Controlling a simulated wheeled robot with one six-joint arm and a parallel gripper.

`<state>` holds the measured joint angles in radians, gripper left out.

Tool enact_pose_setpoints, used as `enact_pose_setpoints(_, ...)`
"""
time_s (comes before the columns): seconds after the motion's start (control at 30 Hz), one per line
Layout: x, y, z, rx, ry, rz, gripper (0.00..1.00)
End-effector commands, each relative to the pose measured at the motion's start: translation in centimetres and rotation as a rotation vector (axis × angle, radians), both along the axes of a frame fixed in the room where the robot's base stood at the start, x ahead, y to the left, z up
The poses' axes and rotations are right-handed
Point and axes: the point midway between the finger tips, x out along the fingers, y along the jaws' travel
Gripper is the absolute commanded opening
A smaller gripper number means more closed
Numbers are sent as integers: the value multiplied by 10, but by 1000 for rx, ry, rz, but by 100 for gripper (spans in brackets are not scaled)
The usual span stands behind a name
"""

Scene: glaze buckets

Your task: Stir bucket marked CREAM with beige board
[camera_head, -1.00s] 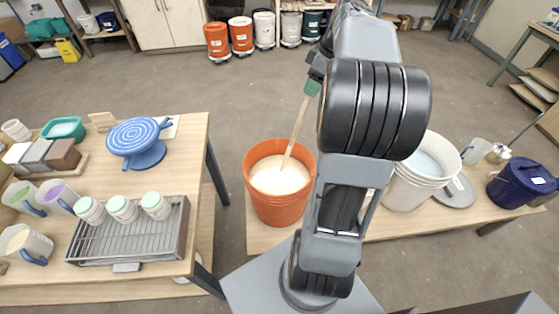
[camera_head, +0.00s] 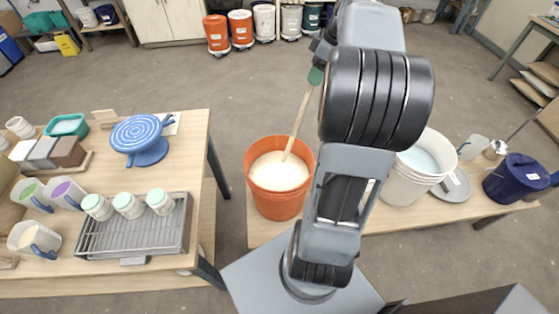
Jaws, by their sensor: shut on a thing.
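An orange bucket (camera_head: 277,199) of cream-coloured liquid (camera_head: 279,171) stands on the low bench, left of my arm. A beige board (camera_head: 297,126) with a green upper end slants into the liquid, leaning up to the right. Its lower end is hidden in the liquid. My gripper (camera_head: 316,76) is shut on the board's green end, high above the bucket, and is partly hidden behind my arm. No marking is readable on the orange bucket. A white bucket (camera_head: 406,183) of pale bluish liquid stands right of my arm, partly hidden by it.
The left table holds a blue striped turntable (camera_head: 141,138), a rack (camera_head: 178,232) with capped jars, and pitchers. On the bench to the right are a grey lid (camera_head: 455,187) and a dark blue bucket (camera_head: 517,178). Lidded buckets stand far back by the cabinets.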

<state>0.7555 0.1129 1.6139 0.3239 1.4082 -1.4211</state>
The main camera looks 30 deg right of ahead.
Motion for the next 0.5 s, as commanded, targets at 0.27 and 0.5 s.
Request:
enact_pose_setpoints(0.27,0,0,0,0,0,0,16)
enact_pose_setpoints(0.5,0,0,8,-1,-1,0,16)
